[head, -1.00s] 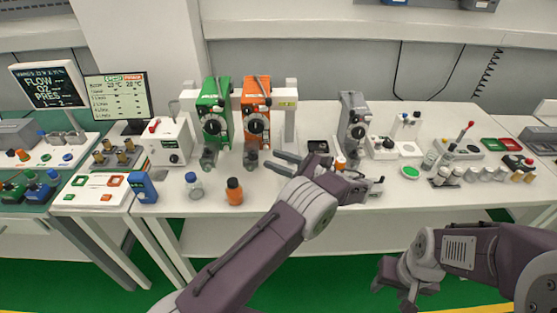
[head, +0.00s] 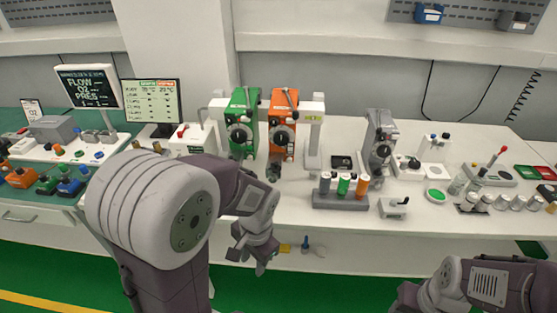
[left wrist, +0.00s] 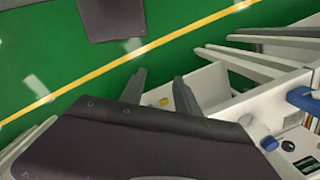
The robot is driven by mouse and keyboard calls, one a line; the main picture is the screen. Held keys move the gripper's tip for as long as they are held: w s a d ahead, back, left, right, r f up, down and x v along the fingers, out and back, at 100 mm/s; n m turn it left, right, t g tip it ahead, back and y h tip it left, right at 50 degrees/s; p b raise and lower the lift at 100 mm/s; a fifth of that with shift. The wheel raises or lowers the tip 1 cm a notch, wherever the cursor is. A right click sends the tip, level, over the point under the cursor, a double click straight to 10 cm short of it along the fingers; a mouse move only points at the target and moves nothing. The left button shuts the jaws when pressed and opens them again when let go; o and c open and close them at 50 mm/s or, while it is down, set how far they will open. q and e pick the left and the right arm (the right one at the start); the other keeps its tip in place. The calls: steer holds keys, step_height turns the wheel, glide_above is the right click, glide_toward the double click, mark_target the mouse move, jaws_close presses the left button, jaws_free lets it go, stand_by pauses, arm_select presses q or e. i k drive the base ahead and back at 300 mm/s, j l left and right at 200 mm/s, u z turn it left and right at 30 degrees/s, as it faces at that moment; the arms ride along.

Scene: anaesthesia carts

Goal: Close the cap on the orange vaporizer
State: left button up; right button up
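The orange vaporizer (head: 282,125) stands upright on the white table at the back, right of the green vaporizer (head: 241,122). A dark dial is on its front, and a small dark fitting (head: 275,170) shows low at its front. I cannot tell how its cap sits. My left gripper (head: 249,262) is low at the table's front edge, well below and in front of the orange vaporizer. In the left wrist view its fingers (left wrist: 158,90) are apart with nothing between them. My right gripper (head: 403,302) is at the bottom right, partly cut off; its fingers are unclear.
A rack with coloured cylinders (head: 340,203) and a grey vaporizer (head: 380,140) stand to the right. Small orange and blue parts (head: 304,246) show at the table front beside my left gripper. My left arm hides the table's left front. Green floor (left wrist: 60,90) lies below.

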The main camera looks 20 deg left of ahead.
mark_target(276, 168)
steer(key=j, duration=0.4)
steer(key=k+j, duration=0.15)
steer(key=j, duration=0.65)
